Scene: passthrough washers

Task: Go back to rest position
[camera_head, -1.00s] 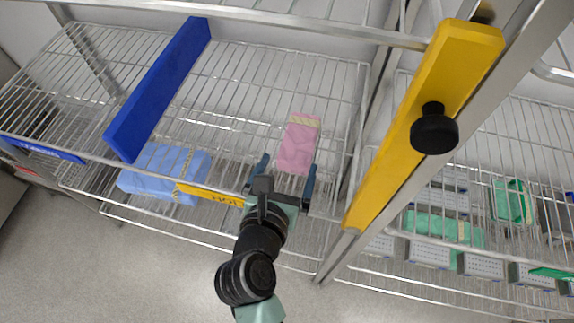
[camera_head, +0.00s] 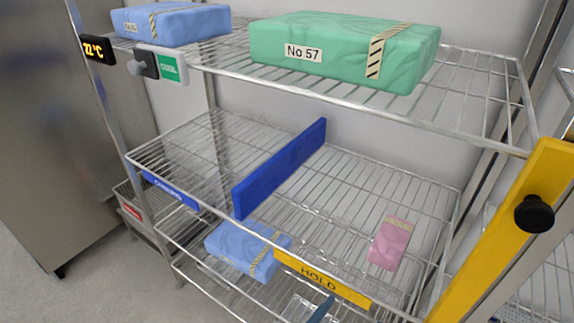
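A pink pack (camera_head: 390,243) with a striped tape band lies on the right part of the middle wire shelf (camera_head: 340,200), behind the HOLD label (camera_head: 322,278). The finger is apart from the pack in the picture.
A blue divider (camera_head: 280,168) stands on the middle shelf. A blue pack (camera_head: 247,250) lies lower, left of the HOLD label. Blue (camera_head: 172,24) and green (camera_head: 345,48) packs lie on the upper shelf. A yellow bar with black knob (camera_head: 510,230) stands right.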

